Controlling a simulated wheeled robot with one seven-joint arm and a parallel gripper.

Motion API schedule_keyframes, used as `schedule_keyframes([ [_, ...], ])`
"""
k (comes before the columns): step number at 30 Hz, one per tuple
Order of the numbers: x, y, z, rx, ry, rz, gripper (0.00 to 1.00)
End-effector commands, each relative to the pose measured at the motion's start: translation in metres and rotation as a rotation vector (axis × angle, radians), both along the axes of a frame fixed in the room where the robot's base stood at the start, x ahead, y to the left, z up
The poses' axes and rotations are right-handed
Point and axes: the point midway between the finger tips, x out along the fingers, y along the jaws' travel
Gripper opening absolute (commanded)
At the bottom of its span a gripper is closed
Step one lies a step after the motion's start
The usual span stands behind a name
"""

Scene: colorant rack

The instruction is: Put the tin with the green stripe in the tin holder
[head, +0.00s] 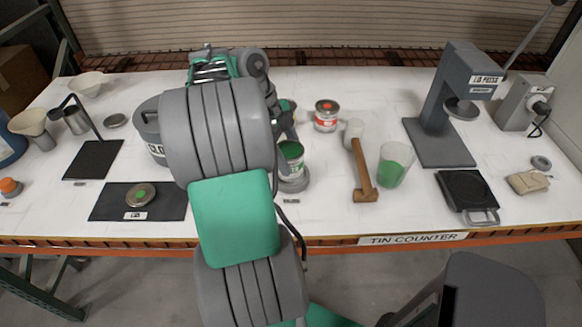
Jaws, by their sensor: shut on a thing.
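The tin with the green stripe (290,152) is upright near the middle of the counter, partly behind my arm. My gripper (286,132) comes down on it from above and is shut on it; the fingers are mostly hidden by my arm. The tin holder (298,184) is a low grey round piece directly under the tin. The tin's lower part meets the holder in this view, but I cannot tell whether it rests inside or hangs just above.
A grey pot (150,128) and a black mat (112,202) with a green-dotted lid (140,195) are left.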

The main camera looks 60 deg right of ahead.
Motion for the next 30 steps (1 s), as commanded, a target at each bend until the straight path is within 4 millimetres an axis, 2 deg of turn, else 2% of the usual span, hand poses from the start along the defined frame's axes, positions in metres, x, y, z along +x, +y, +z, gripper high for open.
schedule_keyframes([
  [3, -0.004, -0.005, -0.022, 0.002, 0.002, 0.001, 0.15],
  [6, -0.004, -0.005, -0.035, 0.000, 0.000, 0.001, 0.15],
  [18, -0.003, -0.005, -0.042, 0.001, 0.000, 0.001, 0.15],
  [19, -0.003, -0.005, -0.041, 0.001, 0.000, 0.001, 0.67],
  [26, -0.003, -0.005, -0.040, 0.001, 0.000, 0.001, 0.86],
  [30, -0.003, -0.005, -0.040, 0.001, 0.000, 0.001, 0.87],
])
